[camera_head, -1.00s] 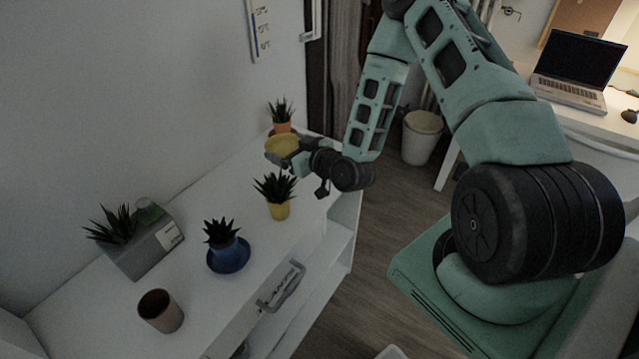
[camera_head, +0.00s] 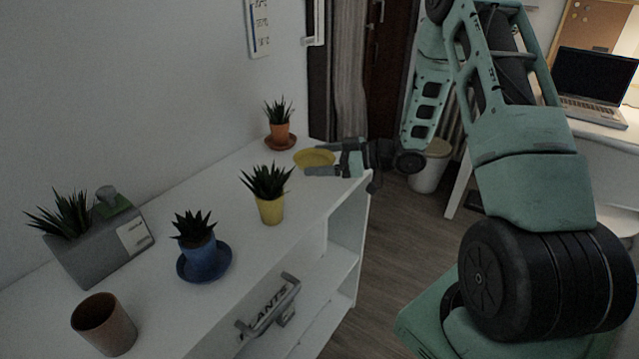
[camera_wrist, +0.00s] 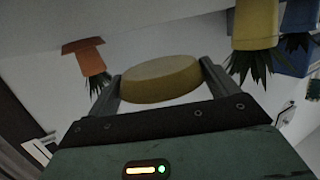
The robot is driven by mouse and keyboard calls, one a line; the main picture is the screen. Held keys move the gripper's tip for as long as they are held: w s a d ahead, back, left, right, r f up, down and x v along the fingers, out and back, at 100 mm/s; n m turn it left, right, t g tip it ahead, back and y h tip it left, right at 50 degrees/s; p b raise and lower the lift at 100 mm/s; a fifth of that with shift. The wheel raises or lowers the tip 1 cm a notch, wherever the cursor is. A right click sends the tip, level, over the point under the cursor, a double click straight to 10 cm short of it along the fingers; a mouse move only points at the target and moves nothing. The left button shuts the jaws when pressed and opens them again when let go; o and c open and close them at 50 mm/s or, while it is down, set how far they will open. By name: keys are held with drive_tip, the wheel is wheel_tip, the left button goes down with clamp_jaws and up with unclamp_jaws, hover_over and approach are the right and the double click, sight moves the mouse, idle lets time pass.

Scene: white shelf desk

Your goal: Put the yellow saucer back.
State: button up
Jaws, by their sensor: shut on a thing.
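The yellow saucer (camera_head: 314,157) is at the far right part of the white shelf top in the head view. My gripper (camera_head: 322,168) reaches it from the right and is shut on it. In the wrist view the saucer (camera_wrist: 160,79) sits between the two fingers of my gripper (camera_wrist: 160,85). It looks close to the shelf top; I cannot tell whether it touches. The yellow pot (camera_head: 270,209) with a spiky plant stands nearer, to the left of the saucer, with no saucer under it.
A blue pot (camera_head: 197,251) on a blue saucer, a brown empty cup (camera_head: 104,325) and a grey planter (camera_head: 100,249) stand further left. The shelf's right edge is close to my gripper.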

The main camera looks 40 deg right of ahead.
sight(321, 184)
drive_tip(key=shift+f, duration=2.75)
drive_tip(key=shift+f+b, duration=0.15)
drive_tip(key=shift+b, duration=0.15)
drive_tip(key=o, duration=0.8)
drive_tip(key=shift+r, duration=0.25)
drive_tip(key=v, duration=1.2)
drive_tip(key=shift+f, duration=0.15)
drive_tip(key=shift+w, duration=0.1)
